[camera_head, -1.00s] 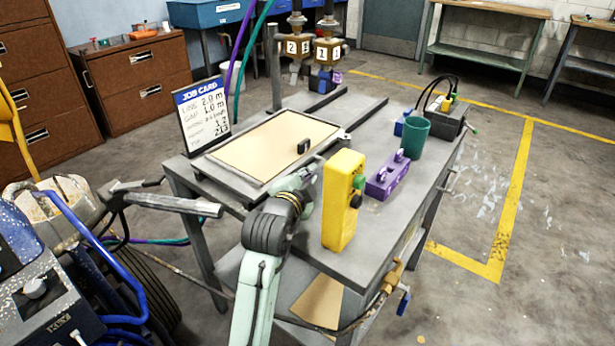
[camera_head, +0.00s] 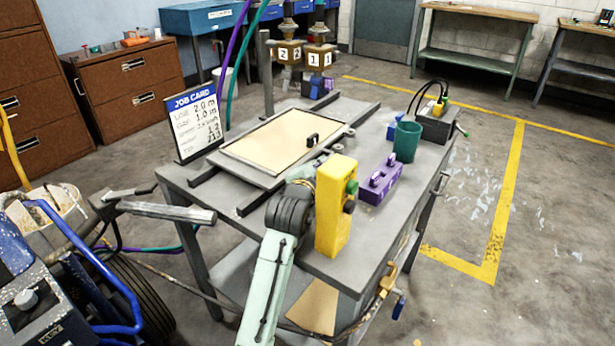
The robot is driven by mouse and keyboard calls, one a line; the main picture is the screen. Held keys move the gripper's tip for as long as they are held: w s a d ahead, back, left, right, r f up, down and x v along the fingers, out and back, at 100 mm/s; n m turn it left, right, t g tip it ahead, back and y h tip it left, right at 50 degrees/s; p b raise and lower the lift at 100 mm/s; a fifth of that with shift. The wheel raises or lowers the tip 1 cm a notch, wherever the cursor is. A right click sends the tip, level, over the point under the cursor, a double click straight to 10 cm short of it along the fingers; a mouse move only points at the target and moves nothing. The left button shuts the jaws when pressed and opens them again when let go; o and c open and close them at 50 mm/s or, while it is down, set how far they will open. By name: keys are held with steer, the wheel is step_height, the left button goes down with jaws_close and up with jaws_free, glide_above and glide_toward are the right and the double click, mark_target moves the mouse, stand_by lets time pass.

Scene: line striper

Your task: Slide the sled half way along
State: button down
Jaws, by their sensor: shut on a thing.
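The sled is a flat grey plate (camera_head: 232,166) with a tan sheet (camera_head: 270,140) and a small black block (camera_head: 312,139) on it. It lies on two dark rails on the grey bench, and bare rail (camera_head: 256,199) shows at its near end. My gripper (camera_head: 318,160) is low at the sled's near right edge, shut on the sled's edge fitting. Its fingertips are small and partly hidden by my wrist and the yellow control box (camera_head: 333,210).
Two spray heads marked 2 (camera_head: 289,54) and 1 (camera_head: 320,57) stand beyond the sled. A job card (camera_head: 194,122) stands left. Right are a purple block (camera_head: 381,181), a green cup (camera_head: 406,141) and a dark box (camera_head: 436,124).

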steer(key=shift+w+d, duration=0.25)
steer(key=shift+w, duration=0.05)
steer(key=c, duration=1.7)
jaws_free()
steer(key=shift+s+a, duration=0.1)
steer(key=shift+s, duration=0.05)
steer(key=v, duration=0.7)
steer(key=shift+s+r, duration=0.1)
